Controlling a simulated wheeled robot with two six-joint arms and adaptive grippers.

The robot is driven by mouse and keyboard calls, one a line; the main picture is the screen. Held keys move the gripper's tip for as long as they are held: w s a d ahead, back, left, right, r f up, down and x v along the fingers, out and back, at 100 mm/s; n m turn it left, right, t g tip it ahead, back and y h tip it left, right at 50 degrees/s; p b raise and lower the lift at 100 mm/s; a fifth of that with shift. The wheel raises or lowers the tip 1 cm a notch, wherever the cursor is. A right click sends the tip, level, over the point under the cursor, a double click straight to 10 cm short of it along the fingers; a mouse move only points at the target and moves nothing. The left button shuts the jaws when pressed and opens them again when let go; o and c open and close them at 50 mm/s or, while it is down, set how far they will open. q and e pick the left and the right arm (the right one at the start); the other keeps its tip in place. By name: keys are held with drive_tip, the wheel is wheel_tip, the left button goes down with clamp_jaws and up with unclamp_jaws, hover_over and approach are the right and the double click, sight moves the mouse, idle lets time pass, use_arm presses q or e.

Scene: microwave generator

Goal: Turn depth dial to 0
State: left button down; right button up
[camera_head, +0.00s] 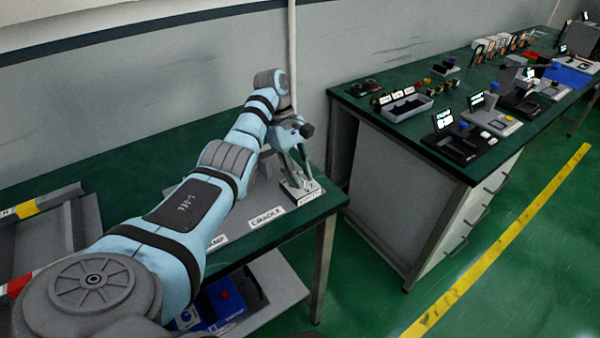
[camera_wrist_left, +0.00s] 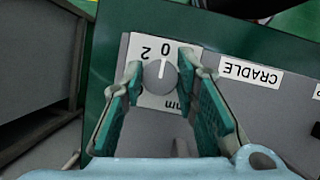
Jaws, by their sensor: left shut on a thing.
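The depth dial (camera_wrist_left: 158,77) is a round grey knob on a white plate with the digits 2 and 0 and letters that read like "mm". Its white pointer line points toward the 0 in the left wrist view. My left gripper (camera_wrist_left: 158,80) has a fingertip on each side of the dial and is shut on it. In the head view my left gripper (camera_head: 301,182) reaches down to the small plate at the green table's far right corner, and the dial itself is hard to make out there. My right gripper is not in view.
A CRADLE label (camera_head: 267,217) lies on the fixture beside the dial; it also shows in the left wrist view (camera_wrist_left: 250,73). A second green bench (camera_head: 350,105) with trays and small devices stands to the right, across a gap. Blue items (camera_head: 215,305) lie on a lower shelf.

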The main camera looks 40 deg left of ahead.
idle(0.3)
use_arm(q)
drive_tip(key=c, duration=1.2)
unclamp_jaws()
drive_tip(key=shift+c, duration=0.2)
